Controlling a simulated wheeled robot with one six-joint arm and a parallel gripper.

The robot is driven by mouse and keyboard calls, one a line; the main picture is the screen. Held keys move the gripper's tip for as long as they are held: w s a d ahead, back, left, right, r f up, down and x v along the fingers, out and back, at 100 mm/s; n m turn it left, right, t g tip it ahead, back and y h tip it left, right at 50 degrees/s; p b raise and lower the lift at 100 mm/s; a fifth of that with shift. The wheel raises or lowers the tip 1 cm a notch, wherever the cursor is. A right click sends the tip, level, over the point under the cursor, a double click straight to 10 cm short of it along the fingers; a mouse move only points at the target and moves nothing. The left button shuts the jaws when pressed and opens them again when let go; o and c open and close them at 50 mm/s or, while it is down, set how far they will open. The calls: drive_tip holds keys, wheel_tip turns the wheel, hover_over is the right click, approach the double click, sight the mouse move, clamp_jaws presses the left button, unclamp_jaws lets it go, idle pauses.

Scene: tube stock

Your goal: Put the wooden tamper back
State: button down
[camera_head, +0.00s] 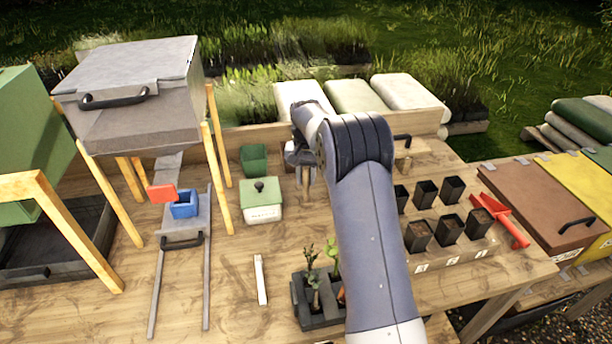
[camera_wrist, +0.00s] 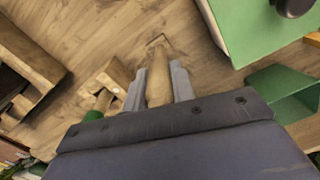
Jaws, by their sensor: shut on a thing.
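In the wrist view the wooden tamper (camera_wrist: 158,84) is a pale, rounded wooden piece between the two grey fingers of my gripper (camera_wrist: 157,76). The gripper is shut on it. Its far end points toward a small square, dark-edged mark (camera_wrist: 158,41) on the wooden bench; I cannot tell whether it touches there. In the head view my gripper (camera_head: 303,163) is over the back of the bench, right of the green-lidded box (camera_head: 262,199), and partly hidden by my arm.
In the wrist view, wooden blocks (camera_wrist: 112,77) stand just left of the gripper, with a green-banded tool (camera_wrist: 94,115) beside them. The green lid (camera_wrist: 250,30) and green pot (camera_wrist: 285,92) are close on the right. Seedlings in a black tray (camera_head: 318,317) stand near the front.

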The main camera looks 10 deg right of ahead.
drive_tip(key=shift+f, duration=0.2)
drive_tip(key=c, duration=1.2)
unclamp_jaws()
drive_tip(key=shift+r, duration=0.1)
wheel_tip(320, 180, up, 12)
drive_tip(key=shift+r+b, duration=0.15)
drive_tip(key=shift+b, duration=0.25)
